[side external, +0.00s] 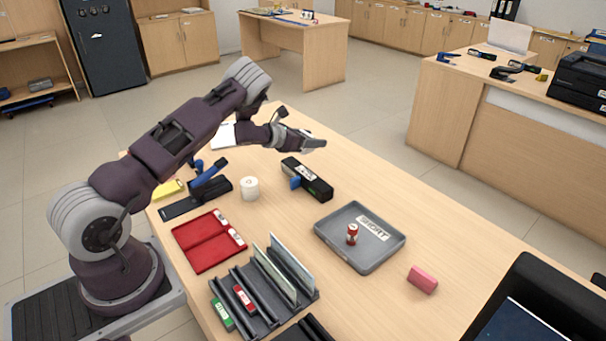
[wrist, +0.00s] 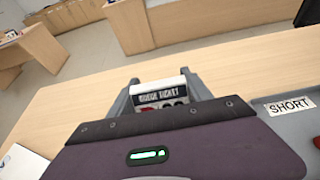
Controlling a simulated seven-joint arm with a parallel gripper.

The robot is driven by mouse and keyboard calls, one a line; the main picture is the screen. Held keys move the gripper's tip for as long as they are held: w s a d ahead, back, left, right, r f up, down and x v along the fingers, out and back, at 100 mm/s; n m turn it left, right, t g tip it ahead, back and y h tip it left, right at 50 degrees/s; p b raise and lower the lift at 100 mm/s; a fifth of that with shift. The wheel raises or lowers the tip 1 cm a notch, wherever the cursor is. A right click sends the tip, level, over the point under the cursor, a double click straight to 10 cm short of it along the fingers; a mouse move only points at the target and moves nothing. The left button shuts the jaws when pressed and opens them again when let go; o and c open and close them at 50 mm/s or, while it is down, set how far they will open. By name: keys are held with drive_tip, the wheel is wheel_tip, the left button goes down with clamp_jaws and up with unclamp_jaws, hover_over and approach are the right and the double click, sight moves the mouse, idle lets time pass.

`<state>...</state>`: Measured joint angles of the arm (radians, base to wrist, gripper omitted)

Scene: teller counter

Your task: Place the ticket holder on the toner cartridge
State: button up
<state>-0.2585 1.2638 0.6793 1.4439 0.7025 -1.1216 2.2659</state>
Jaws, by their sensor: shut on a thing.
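My gripper (side external: 312,143) is held above the table's far part. In the wrist view my gripper (wrist: 162,93) is shut on the ticket holder (wrist: 160,86), a white piece with a dark "QUEUE TICKET" label and some red, between the two grey fingers. In the side view the ticket holder cannot be told apart from the fingers. The toner cartridge (side external: 315,182), a long black block with a blue part and a pale label, lies on the table below and slightly nearer the camera than my gripper. It does not show in the wrist view.
A grey tray (side external: 330,246) marked "SHORT" holds a small red-and-white item (side external: 352,234). A white roll (side external: 250,188), a red case (side external: 205,240), a grey slotted rack (side external: 265,318) and a pink block (side external: 422,279) stand around. The table right of the cartridge is clear.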

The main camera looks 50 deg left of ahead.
sight(310, 171)
wheel_tip(310, 171, down, 10)
drive_tip(key=shift+r, duration=0.25)
drive_tip(key=o, duration=1.4)
drive_tip(key=shift+f, duration=0.1)
drive_tip(key=shift+c, duration=0.2)
